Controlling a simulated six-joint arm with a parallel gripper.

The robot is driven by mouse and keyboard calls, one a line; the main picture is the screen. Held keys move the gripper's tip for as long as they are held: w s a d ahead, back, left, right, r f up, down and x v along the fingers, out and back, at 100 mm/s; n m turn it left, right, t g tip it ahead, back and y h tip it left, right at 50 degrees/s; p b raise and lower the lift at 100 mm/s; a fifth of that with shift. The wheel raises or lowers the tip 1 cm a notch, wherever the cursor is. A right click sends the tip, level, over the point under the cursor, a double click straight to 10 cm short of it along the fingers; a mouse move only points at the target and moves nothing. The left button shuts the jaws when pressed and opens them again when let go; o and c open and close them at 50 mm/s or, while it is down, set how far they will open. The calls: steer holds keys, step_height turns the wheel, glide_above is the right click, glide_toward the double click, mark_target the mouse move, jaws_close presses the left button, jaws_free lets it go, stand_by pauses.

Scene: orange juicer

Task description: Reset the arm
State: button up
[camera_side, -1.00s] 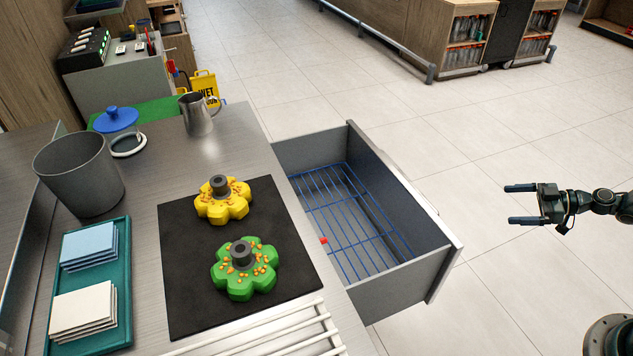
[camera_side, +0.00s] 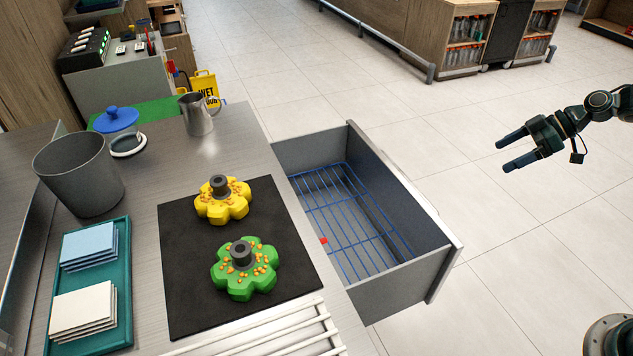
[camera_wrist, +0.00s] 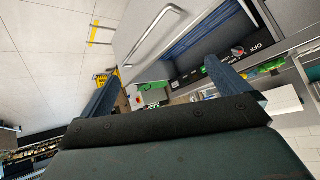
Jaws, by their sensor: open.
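My gripper (camera_side: 514,151) is open and empty in the side view. It hangs in the air to the right of the open drawer, above the tiled floor and apart from everything. Its two fingers point left and slightly down. In the wrist view, the two dark blue fingers (camera_wrist: 168,92) stand wide apart with nothing between them.
An open grey drawer (camera_side: 410,284) with a blue wire rack juts from the steel counter (camera_side: 228,140). A black mat (camera_side: 180,290) carries a yellow flower-shaped piece (camera_side: 222,207) and a green one (camera_side: 244,280). A metal pitcher (camera_side: 197,117) stands behind. The floor around my gripper is clear.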

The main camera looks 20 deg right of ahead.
steer(key=s+a+r+m+g+h, duration=0.1)
steer(key=s+a+r+m+h, duration=0.1)
steer(key=s+a+r, duration=0.5)
steer(key=s+a+r+m+h, duration=0.1)
steer(key=a+r+h, duration=0.2)
steer(key=a+r, duration=0.55)
steer(key=s+a+r+m+t+h, duration=0.1)
steer(key=s+r+m, duration=0.2)
steer(key=s, duration=0.6)
steer(key=s+a+r+m+h, duration=0.1)
steer(key=s+r+m, duration=0.2)
steer(key=s, duration=0.7)
steer(key=shift+r+t+h, duration=0.3)
steer(key=shift+r+t, duration=0.1)
